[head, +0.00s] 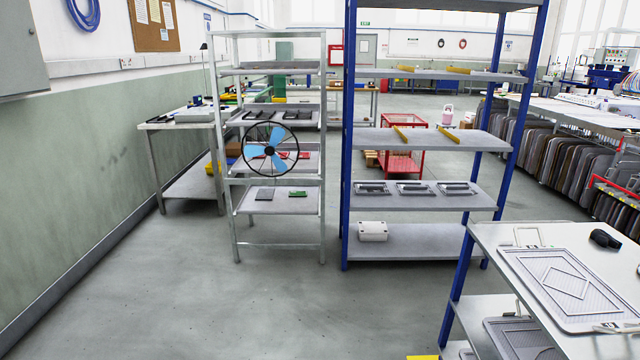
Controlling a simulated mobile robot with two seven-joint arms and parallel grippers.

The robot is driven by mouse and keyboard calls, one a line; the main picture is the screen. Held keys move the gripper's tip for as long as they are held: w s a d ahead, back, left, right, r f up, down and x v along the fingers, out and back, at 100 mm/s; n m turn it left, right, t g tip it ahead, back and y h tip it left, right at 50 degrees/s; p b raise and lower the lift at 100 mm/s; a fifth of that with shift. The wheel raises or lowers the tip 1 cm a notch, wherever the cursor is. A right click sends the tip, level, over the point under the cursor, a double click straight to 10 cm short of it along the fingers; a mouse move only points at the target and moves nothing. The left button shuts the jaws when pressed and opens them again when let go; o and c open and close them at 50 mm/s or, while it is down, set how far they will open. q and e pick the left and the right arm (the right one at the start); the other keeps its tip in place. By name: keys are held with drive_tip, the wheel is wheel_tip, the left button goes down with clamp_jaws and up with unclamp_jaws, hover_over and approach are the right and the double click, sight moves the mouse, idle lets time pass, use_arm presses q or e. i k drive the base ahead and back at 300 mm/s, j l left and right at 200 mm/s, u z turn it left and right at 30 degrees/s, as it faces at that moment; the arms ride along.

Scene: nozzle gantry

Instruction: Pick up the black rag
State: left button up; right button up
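A small dark black lump (605,239) lies on the white-topped table (488,232) at the right. It may be the black rag, but it is too small to tell for sure. It sits behind a grey rectangular frame panel (570,285) with a diamond shape in it. Neither of my grippers is in view, so what they hold cannot be seen.
A blue-post shelf (348,150) stands in the middle with grey trays and a white box (373,231). A metal shelf (325,200) with a blue-bladed fan (268,150) is left of it. The floor in front is clear.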

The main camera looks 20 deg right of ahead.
sight(600, 237)
drive_tip(key=i+j+z, duration=0.1)
drive_tip(key=i+z, duration=0.3)
drive_tip(key=i+j+z, duration=0.25)
drive_tip(key=i+z, duration=0.15)
drive_tip(key=i, duration=0.2)
